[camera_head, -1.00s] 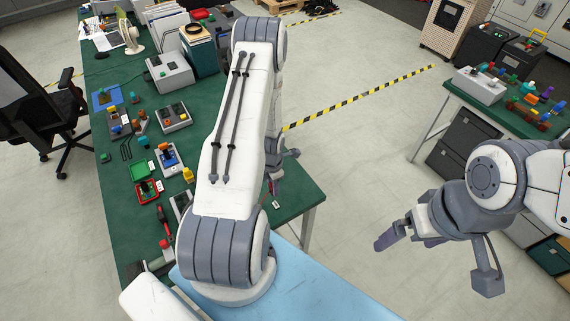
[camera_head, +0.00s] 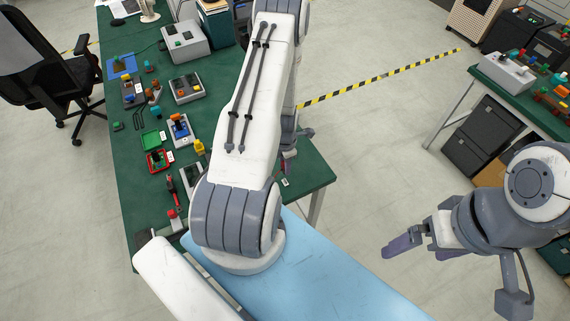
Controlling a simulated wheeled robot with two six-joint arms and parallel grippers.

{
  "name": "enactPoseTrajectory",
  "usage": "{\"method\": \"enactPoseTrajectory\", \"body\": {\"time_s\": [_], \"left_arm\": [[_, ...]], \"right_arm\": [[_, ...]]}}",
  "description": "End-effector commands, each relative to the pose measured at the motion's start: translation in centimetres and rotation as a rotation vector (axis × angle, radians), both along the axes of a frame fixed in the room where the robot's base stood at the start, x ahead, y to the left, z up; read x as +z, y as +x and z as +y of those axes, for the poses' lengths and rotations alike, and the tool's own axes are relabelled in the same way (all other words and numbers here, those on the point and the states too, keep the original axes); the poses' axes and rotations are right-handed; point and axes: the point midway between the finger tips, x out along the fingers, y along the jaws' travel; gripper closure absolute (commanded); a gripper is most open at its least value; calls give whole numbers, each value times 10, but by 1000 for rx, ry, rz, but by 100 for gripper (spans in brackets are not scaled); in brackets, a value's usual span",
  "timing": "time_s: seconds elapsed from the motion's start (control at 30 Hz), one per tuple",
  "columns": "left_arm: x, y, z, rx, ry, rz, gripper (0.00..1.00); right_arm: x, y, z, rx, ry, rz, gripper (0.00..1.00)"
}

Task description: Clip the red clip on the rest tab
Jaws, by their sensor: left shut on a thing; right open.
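My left arm stands in the middle of the view and hides most of its own gripper. My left gripper (camera_head: 287,163) shows only in part, behind the forearm, low over the right part of the green table (camera_head: 310,175). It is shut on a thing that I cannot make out. I cannot pick out the red clip or the rest tab for certain; the arm may hide them. A small white label (camera_head: 286,182) lies on the table just below the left gripper. My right gripper (camera_head: 428,249) is open and empty over the floor at the right, away from the tables.
Left of my arm the table holds a red tray (camera_head: 149,162), a green tray (camera_head: 153,141), a red-handled tool (camera_head: 171,190), a blue pad (camera_head: 122,66) and several grey boxes. A second table (camera_head: 515,92) stands at the right. Open floor lies between.

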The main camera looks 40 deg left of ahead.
Motion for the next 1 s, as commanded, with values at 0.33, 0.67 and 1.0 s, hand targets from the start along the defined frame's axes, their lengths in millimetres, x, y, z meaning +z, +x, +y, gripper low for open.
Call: {"method": "enactPoseTrajectory", "body": {"time_s": [0.33, 0.67, 1.0], "left_arm": [[-31, 0, 0, 0, 1, 0, 100], [-40, 0, 0, 0, 1, 0, 100], [-40, 0, 0, 1, 0, 0, 100]], "right_arm": [[-33, 0, 0, -5, 0, 0, 0], [-43, 0, 0, -7, 0, 1, 0], [-45, 0, 0, -7, 0, 1, 0]]}}
